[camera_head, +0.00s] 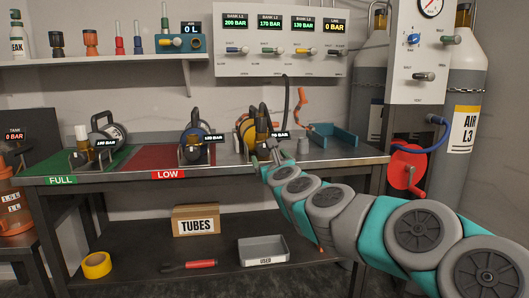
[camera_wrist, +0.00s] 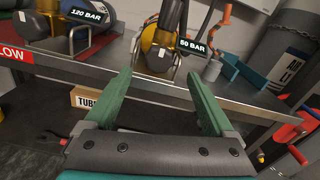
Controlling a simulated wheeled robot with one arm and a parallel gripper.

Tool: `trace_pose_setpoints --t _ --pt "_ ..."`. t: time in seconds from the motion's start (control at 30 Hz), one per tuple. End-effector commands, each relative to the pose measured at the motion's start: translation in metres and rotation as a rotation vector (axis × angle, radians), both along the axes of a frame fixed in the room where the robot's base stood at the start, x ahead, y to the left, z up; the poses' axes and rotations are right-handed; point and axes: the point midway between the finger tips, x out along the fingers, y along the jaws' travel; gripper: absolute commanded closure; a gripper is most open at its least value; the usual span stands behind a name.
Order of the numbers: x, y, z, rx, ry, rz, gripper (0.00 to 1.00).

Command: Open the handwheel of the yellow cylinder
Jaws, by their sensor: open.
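The yellow cylinder (camera_head: 246,128) lies in a cradle on the bench, with a black valve end and a black hose near it. It also shows at the top of the wrist view (camera_wrist: 152,38), with a label reading 50 BAR (camera_wrist: 191,46). I cannot clearly make out its handwheel in either view. My gripper (camera_wrist: 161,78) is open, its two green fingers wide apart with nothing between them. It is in front of the bench's front edge, apart from the cylinder, which shows beyond the gap between the fingers. In the head view my gripper (camera_head: 268,160) is small and low before the cylinder.
A blue cylinder (camera_head: 193,138) lies on the red LOW mat (camera_head: 150,158), and a dark one (camera_head: 110,128) on the green FULL mat (camera_head: 50,163). Right of the yellow cylinder are an orange crank (camera_head: 302,98), a small grey piece (camera_head: 303,146) and a teal bracket (camera_head: 335,136).

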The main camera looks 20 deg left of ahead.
Motion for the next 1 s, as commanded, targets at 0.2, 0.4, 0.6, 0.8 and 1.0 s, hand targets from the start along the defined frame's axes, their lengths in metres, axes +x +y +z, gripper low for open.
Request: trace_pose_setpoints --t 0.2,0.4,0.6,0.8,1.0 --pt "0.017 0.012 -0.002 -0.006 0.0 0.002 0.11" --pt "0.036 0.023 -0.001 -0.007 -0.002 0.002 0.11" --pt "0.051 0.033 0.0 -0.007 -0.001 0.004 0.11" --pt "0.061 0.037 0.0 -0.006 -0.002 0.002 0.11" --pt "0.063 0.039 0.0 -0.005 -0.002 0.004 0.11"
